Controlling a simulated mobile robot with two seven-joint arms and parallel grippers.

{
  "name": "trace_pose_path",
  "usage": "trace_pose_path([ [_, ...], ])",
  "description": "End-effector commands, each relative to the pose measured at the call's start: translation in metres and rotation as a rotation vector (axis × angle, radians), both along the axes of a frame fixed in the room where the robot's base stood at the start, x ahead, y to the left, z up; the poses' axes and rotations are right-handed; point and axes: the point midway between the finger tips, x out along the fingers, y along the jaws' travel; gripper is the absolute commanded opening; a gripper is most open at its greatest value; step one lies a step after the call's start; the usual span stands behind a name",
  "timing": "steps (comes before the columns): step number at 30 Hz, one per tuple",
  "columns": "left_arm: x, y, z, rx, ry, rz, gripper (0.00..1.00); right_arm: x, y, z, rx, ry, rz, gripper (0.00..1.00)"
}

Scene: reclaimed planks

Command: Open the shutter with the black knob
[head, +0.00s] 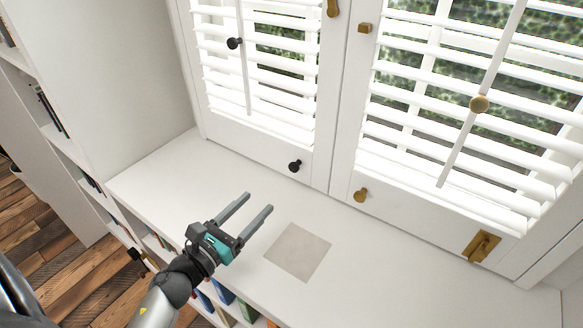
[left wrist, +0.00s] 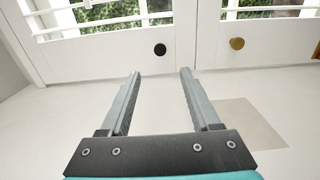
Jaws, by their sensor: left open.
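The left white louvred shutter (head: 255,141) appears closed, its louvres tilted open. A round black knob (head: 295,166) sits on its bottom rail, near the inner edge. Another black knob (head: 234,43) sits on its tilt rod. My left gripper (head: 259,202) is open and empty above the white counter, short of the shutter and apart from the lower knob. In the left wrist view, the lower black knob (left wrist: 160,49) shows ahead, between and just above the fingertips (left wrist: 160,74). My right gripper is not in view.
The right shutter (head: 410,187) has a brass knob (head: 361,195) on its bottom rail and another brass knob (head: 479,104) on its tilt rod. A brass latch (head: 481,246) is at lower right. A flat beige square (head: 298,252) lies on the otherwise clear counter (head: 400,285). Bookshelves stand left.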

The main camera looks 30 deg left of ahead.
Motion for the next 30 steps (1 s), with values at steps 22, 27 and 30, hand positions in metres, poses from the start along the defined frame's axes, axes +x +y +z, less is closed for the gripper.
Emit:
trace_pose_path([
  [22,0.119,-0.017,0.0,-0.001,-0.003,0.0,0.63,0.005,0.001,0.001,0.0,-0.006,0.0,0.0],
  [27,0.131,-0.019,0.0,-0.001,-0.002,0.0,0.63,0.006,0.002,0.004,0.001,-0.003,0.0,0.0],
  [30,0.133,-0.019,0.0,-0.001,-0.002,0.0,0.63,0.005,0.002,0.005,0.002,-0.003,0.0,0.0],
])
